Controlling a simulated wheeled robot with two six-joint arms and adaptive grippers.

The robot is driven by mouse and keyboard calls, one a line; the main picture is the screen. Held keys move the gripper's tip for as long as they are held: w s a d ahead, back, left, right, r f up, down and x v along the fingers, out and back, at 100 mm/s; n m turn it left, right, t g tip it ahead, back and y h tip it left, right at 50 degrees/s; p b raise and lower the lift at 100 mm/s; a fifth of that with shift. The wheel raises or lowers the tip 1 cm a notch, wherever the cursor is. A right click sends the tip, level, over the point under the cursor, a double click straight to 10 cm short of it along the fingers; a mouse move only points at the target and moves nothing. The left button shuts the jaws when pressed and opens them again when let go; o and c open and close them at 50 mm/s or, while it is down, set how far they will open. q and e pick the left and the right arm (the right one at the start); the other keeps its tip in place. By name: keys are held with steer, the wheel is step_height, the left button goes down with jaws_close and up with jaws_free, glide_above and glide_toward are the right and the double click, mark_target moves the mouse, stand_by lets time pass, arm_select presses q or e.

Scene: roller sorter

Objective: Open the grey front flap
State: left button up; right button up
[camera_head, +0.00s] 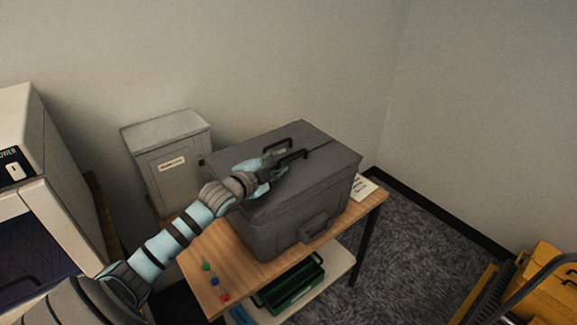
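A dark grey box (280,225) stands on a small wooden table. Its top looks closed and carries two black bar handles, a front one (296,155) and one behind it (289,140). The front flap (310,175) appears to be the near part of this top, lying flat. A further grey handle (316,229) sits on the box's front wall. My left gripper (274,168) is over the top, at the left end of the front handle. Whether its fingers touch or grip the handle is unclear at this size. My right gripper is out of view.
Small coloured pieces (213,281) lie on the wooden table (200,262). A green tray (291,284) sits on the lower shelf. A white machine (45,190) is at far left, yellow equipment (545,285) at lower right.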

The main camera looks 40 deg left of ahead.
mark_target(291, 156)
arm_select(q)
steer(key=x, duration=0.5)
steer(key=shift+w+d+f+b, duration=0.25)
steer(key=shift+w+f+b, duration=0.05)
steer(key=shift+b, duration=0.05)
steer(key=shift+w+r, duration=0.1)
steer(key=shift+s+r, duration=0.2)
steer(key=shift+s, duration=0.15)
steer(key=shift+c, duration=0.2)
steer(key=shift+w+f, duration=0.1)
steer(key=shift+w, duration=0.05)
steer(key=c, duration=0.7)
jaws_close()
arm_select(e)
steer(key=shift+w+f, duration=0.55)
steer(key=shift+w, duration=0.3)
arm_select(q)
steer(key=shift+d, duration=0.15)
